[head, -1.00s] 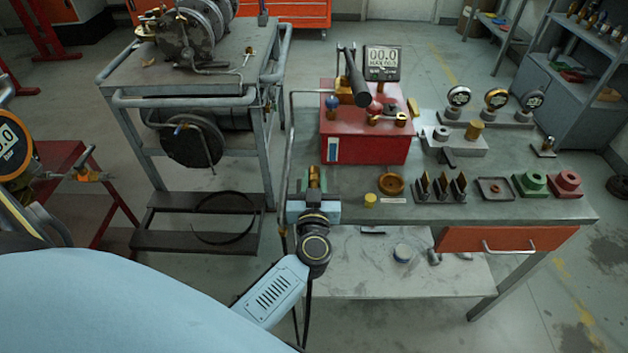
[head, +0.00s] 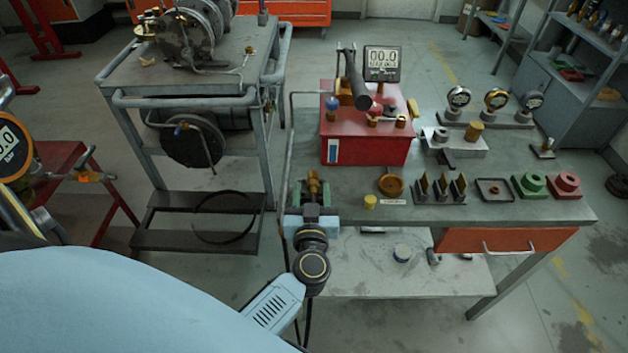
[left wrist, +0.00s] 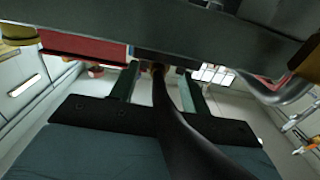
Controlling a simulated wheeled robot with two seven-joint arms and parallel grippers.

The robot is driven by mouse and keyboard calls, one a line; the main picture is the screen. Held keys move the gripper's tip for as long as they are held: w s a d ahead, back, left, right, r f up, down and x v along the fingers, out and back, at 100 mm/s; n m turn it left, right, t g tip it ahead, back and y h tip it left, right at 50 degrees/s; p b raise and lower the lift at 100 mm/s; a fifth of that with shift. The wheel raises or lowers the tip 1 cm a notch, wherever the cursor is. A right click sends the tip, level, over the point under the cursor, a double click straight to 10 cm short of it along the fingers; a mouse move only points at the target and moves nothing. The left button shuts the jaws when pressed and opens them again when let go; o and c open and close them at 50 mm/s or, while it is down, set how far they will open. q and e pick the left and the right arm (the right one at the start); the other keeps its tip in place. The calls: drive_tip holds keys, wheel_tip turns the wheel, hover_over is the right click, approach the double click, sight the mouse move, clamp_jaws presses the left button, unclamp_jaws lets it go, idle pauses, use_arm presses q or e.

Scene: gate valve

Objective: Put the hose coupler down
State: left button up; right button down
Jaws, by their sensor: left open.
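The brass hose coupler (head: 313,182) shows at the front left corner of the workbench. My left gripper (head: 313,192) is open, with one finger on each side of the coupler. In the left wrist view the two green-grey fingers (left wrist: 160,85) stand apart. My right gripper is not in view.
The workbench (head: 470,211) holds a red box (head: 365,150) with a gauge display, a brass dish (head: 391,184), a yellow cap (head: 370,201), dark pointed holders (head: 441,188) and coloured blocks (head: 530,184). A grey cart (head: 180,100) stands to the left. The floor between cart and bench is narrow.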

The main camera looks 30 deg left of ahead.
use_arm(q)
drive_tip(key=v, duration=0.8)
drive_tip(key=shift+s+d+r+p, duration=0.2)
drive_tip(key=shift+d+p, duration=0.2)
drive_tip(key=shift+p, duration=0.05)
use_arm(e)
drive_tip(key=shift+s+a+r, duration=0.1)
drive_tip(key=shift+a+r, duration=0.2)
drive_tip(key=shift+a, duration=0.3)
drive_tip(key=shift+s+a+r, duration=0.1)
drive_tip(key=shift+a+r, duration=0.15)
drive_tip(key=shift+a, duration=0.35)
